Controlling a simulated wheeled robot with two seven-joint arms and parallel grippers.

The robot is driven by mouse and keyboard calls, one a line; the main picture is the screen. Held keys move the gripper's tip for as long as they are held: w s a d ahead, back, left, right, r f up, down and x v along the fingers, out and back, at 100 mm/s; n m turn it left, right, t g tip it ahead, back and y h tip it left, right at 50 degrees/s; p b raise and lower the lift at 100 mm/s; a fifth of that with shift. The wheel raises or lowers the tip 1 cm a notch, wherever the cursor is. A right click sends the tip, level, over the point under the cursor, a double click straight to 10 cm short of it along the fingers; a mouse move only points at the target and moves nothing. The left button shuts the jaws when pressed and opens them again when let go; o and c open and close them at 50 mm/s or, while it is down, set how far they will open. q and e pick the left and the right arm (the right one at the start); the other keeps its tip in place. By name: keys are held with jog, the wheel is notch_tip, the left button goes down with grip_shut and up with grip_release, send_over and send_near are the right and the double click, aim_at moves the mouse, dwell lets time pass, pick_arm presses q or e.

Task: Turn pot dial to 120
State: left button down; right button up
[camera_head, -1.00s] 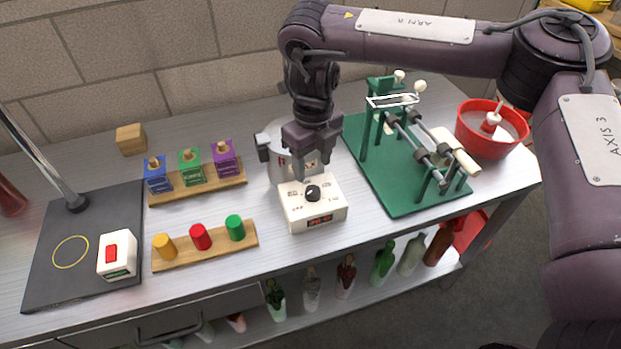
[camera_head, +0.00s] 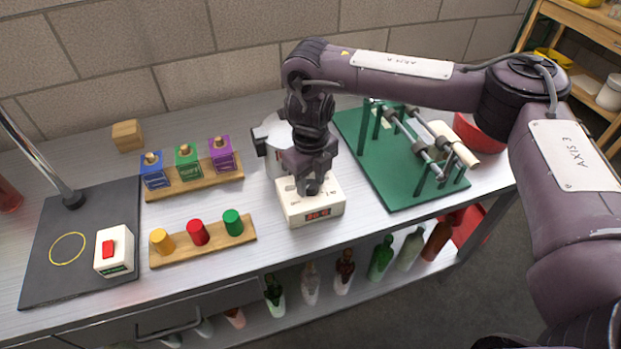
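The white dial box (camera_head: 330,202) stands at the front middle of the bench, with a small red-lit display (camera_head: 317,214) on its front face; its digits are too small to read. A metal pot (camera_head: 268,133) stands directly behind it, partly hidden by my arm. My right gripper (camera_head: 312,187) points down onto the top of the box, over where the black dial knob sits. The gripper covers most or all of the knob, so I cannot tell whether the fingers grip it. My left gripper is not in view.
Wooden racks with colored boxes (camera_head: 186,163) and colored cylinders (camera_head: 198,232) stand to the left. A white box with a red switch (camera_head: 113,250) sits on a dark board. The green bottling stand (camera_head: 385,178) is close on the right, beside a red bowl (camera_head: 480,133).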

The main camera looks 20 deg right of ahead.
jog(key=c, duration=0.6)
jog(key=shift+o, duration=0.2)
jog(key=shift+r+m+p, duration=0.2)
jog(key=shift+m+p, duration=1)
jog(key=shift+m, duration=0.2)
jog(key=m+p, duration=0.2)
jog(key=m, duration=0.1)
jog(key=shift+m, duration=0.3)
jog(key=m+p, duration=0.2)
jog(key=m, duration=0.1)
jog(key=shift+m, duration=0.4)
jog(key=m+p, duration=0.3)
jog(key=m, duration=0.1)
jog(key=m+p, duration=0.2)
jog(key=m, duration=0.2)
jog(key=shift+p, duration=0.3)
jog(key=m+p, duration=0.2)
jog(key=m, duration=0.1)
jog(key=shift+m+p, duration=0.3)
jog(key=shift+p, duration=0.1)
jog(key=m+p, duration=0.4)
jog(key=shift+m, duration=0.3)
jog(key=m+p, duration=0.1)
jog(key=m, duration=0.1)
jog(key=shift+m, duration=0.4)
jog(key=m, duration=0.2)
jog(key=shift+w+f+m+p, duration=0.1)
jog(key=shift+f+m+p, duration=0.05)
jog(key=shift+m+p, duration=0.2)
jog(key=shift+m, duration=1.85)
